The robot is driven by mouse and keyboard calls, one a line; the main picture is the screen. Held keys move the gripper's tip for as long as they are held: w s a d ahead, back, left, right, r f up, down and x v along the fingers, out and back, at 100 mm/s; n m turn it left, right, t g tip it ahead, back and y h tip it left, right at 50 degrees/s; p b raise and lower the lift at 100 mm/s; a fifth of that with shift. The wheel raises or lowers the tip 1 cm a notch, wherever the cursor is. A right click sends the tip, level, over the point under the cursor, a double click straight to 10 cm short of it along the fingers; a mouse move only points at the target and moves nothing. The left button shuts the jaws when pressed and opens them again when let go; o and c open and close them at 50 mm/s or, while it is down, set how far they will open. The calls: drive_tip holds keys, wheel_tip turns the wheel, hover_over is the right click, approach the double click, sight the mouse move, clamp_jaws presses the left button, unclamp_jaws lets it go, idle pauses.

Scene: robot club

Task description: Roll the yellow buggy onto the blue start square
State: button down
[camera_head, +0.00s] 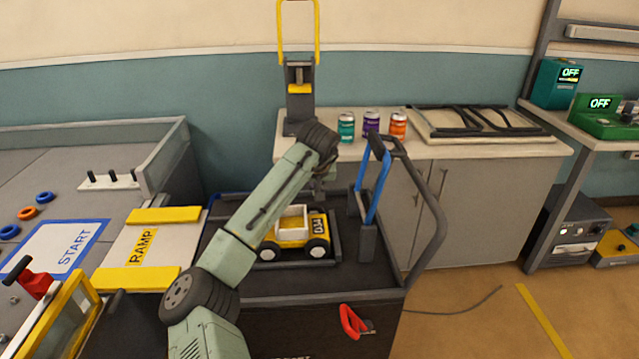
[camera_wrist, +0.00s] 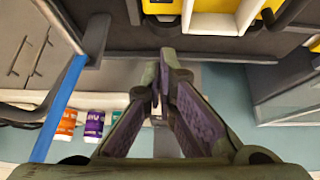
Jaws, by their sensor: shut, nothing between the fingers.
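The yellow buggy (camera_head: 291,236) with a white bed, dark wheels and a "034" plate stands on the dark cart top (camera_head: 355,275), inside a low raised frame. My arm hides part of it. The blue-bordered start square (camera_head: 62,247) lies on the grey board at the left, its lower edge close to a red-handled item. A ramp (camera_head: 165,247) with yellow side rails lies between board and cart. My gripper (camera_wrist: 161,80) is shut and empty. In the wrist view the buggy (camera_wrist: 193,18) is at the top edge, apart from the fingertips.
A blue-posted cart handle (camera_head: 378,178) rises right of the buggy. Several coloured rings (camera_head: 28,212) and a peg rack (camera_head: 108,181) sit on the board. Three cans (camera_head: 371,122) stand on the counter behind. A red clamp-like item (camera_head: 353,322) is on the cart's front.

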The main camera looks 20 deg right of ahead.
drive_tip(key=b, duration=0.6)
hover_over(317, 223)
drive_tip(key=s, duration=0.2)
drive_tip(key=shift+y, duration=0.3)
drive_tip(key=f, duration=0.8)
drive_tip(key=shift+w+a+f, duration=0.2)
drive_tip(key=shift+f, duration=0.1)
drive_tip(key=shift+f+b, duration=0.4)
drive_tip(key=shift+f, duration=1.15)
